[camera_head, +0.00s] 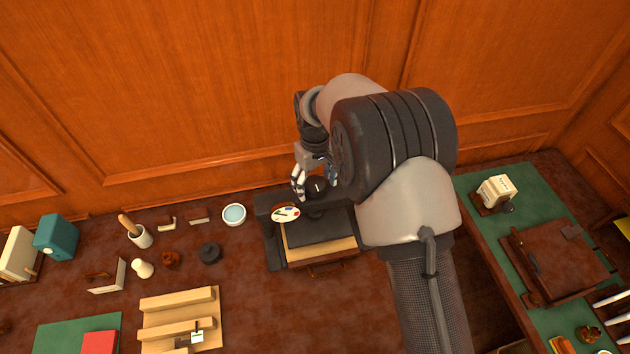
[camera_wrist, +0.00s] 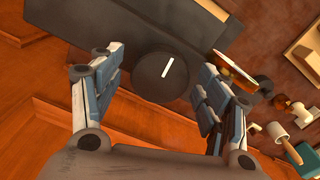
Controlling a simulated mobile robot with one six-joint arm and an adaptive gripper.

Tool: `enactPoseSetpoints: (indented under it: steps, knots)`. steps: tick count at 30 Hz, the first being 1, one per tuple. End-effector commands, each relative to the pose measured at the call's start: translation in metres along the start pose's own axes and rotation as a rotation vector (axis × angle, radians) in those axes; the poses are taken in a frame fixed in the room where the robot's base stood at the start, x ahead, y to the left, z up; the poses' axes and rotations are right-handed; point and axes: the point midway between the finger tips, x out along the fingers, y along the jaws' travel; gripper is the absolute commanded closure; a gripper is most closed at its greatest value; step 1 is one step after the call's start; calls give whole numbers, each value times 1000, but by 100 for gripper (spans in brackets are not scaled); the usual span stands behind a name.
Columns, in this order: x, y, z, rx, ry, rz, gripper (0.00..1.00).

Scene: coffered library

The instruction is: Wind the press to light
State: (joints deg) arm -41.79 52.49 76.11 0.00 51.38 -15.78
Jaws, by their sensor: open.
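The press (camera_head: 270,240) is a dark frame with a dark plate over a pale wooden bed, near the back wall. A round dark knob (camera_wrist: 150,84) with a white line sits on top of it, and it also shows in the head view (camera_head: 314,184). A small oval dial (camera_head: 285,214) with coloured marks is on the front left of the press; the wrist view shows it nearly edge-on (camera_wrist: 232,68). My gripper (camera_wrist: 158,66) is open, with one finger on each side of the knob. I cannot tell whether the fingers touch it. My arm hides the press's right side.
A white bowl (camera_head: 234,214), a dark round object (camera_head: 209,252) and a cup with a wooden handle (camera_head: 139,234) stand left of the press. A wooden rack (camera_head: 180,305) lies at front left. A green-topped table (camera_head: 480,220) stands right. The wood-panelled wall (camera_head: 220,90) is close behind.

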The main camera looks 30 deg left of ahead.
Motion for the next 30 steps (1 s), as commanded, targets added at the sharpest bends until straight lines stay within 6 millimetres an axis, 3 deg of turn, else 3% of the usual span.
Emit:
enactPoseSetpoints:
  steps: [7, 21, 30]
  knots:
    - [-14, 0, -1, 0, 3, 1, 31]
    - [-104, 0, -1, 0, 3, 1, 31]
    - [-120, 0, 0, 0, -1, 0, 31]
